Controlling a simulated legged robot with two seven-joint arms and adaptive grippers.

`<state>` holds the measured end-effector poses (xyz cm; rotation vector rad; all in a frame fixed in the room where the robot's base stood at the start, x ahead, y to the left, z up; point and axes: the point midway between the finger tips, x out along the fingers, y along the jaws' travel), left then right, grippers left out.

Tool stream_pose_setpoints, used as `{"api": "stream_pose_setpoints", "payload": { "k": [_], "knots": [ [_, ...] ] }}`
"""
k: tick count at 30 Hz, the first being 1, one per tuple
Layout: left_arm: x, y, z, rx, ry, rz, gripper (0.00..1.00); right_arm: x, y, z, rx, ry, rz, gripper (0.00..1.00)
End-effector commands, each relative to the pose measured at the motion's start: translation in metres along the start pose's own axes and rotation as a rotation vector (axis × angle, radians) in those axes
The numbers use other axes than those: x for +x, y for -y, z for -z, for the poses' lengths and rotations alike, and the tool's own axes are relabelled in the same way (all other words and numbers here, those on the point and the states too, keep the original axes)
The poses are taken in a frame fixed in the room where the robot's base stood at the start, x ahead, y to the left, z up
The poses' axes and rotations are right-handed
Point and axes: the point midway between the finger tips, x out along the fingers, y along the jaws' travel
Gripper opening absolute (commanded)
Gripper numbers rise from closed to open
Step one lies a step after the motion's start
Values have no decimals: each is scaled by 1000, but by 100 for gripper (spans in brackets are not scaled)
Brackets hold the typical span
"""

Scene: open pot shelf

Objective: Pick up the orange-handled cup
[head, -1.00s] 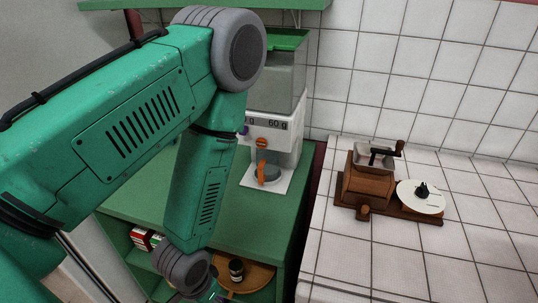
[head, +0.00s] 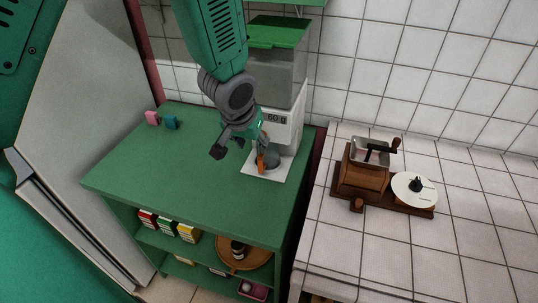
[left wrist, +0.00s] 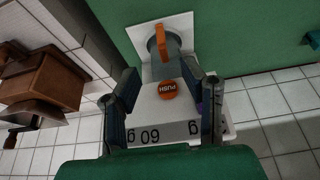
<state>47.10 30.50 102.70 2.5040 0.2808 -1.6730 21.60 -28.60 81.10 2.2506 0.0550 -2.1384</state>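The orange-handled cup (head: 271,157) is grey and stands on the white base of the dispenser (head: 281,125), below its front panel. Its orange handle faces out to the front left. In the left wrist view the cup (left wrist: 171,48) shows beyond the fingertips, its handle sticking up. My left gripper (head: 238,147) is open and empty, in front of and left of the dispenser, near the cup but apart from it. In the left wrist view its two fingers (left wrist: 160,80) are spread, with the orange PUSH button (left wrist: 167,90) showing between them. My right gripper is not in view.
The dispenser stands on a green shelf unit (head: 200,190); its top is clear in front. Pink (head: 153,118) and teal (head: 171,122) items sit at its back left. A wooden grinder (head: 362,172) stands on the white tiled counter (head: 400,250) at right. Lower shelves hold boxes and a round tray.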

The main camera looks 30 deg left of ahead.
Motion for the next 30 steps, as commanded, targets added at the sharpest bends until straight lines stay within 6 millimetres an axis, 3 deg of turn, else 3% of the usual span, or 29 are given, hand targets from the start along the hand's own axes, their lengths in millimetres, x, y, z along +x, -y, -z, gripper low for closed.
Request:
{"api": "stream_pose_setpoints", "payload": {
  "k": [3,7,16,24,30],
  "knots": [
    [28,1,-2,-1,4,1,37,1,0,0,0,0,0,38],
    [49,-1,-2,0,3,1,37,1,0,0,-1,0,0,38],
    [71,-4,-2,2,0,2,37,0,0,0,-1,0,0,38],
    [110,-5,0,1,1,0,37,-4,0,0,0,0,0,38],
    [115,-4,0,-1,-1,-1,37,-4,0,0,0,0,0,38]
  ]
}}
